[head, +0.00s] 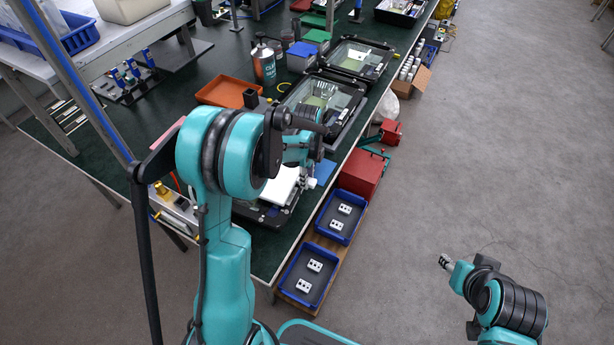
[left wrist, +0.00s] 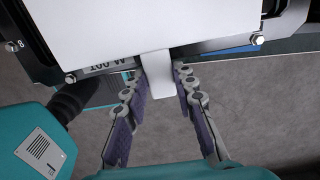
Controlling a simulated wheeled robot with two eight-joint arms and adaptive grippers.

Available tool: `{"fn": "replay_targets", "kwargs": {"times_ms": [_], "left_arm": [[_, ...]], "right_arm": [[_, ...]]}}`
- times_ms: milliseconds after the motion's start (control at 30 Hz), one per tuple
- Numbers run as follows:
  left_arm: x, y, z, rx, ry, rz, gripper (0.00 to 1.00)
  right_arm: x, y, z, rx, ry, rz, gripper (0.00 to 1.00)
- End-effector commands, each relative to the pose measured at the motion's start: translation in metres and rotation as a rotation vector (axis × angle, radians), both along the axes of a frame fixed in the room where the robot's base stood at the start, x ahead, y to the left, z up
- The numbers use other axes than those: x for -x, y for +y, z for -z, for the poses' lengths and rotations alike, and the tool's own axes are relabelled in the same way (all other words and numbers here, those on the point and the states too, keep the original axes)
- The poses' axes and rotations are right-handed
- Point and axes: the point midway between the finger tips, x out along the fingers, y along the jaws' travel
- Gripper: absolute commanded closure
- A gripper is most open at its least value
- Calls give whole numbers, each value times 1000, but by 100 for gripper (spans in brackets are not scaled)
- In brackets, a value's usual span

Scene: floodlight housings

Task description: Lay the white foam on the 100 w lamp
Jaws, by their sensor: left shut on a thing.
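The white foam (head: 282,186) is a flat white sheet at the table's near right edge, partly hidden by my left arm. In the left wrist view the foam (left wrist: 150,30) fills the top middle, with a narrow tab pointing at my gripper. My left gripper (left wrist: 160,88) is shut on that tab; in the head view the gripper (head: 309,183) is at the sheet's right side.
Two more floodlight housings (head: 359,60) (head: 345,117) lie farther along the green table. Blue bins (head: 341,216) (head: 309,275) with white parts and a red box (head: 362,174) line the table's right side. The floor at right is clear.

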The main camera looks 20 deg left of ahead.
Motion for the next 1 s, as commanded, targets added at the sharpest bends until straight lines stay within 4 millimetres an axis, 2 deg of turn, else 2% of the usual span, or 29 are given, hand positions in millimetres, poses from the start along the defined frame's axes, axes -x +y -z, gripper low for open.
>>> {"fn": "replay_targets", "kwargs": {"times_ms": [133, 167, 200, 233, 533, 633, 767, 1000], "left_arm": [[0, 0, -1, 0, 0, 0, 98], [0, 0, -1, 0, 0, 0, 66], [0, 0, -1, 0, 0, 0, 55], [0, 0, -1, 0, 0, 0, 49], [0, 0, -1, 0, 0, 0, 49], [0, 0, -8, 0, 0, 0, 49], [1, 0, -29, 0, 0, 0, 49], [1, 0, -82, 0, 0, 0, 49]], "right_arm": [[0, 0, -1, 0, 0, 0, 60], [0, 0, -1, 0, 0, 0, 60], [0, 0, -1, 0, 0, 0, 60], [0, 0, -1, 0, 0, 0, 60], [0, 0, -1, 0, 0, 0, 60], [0, 0, 0, 0, 0, 0, 60], [0, 0, 0, 0, 0, 0, 60], [0, 0, 0, 0, 0, 0, 60]]}}
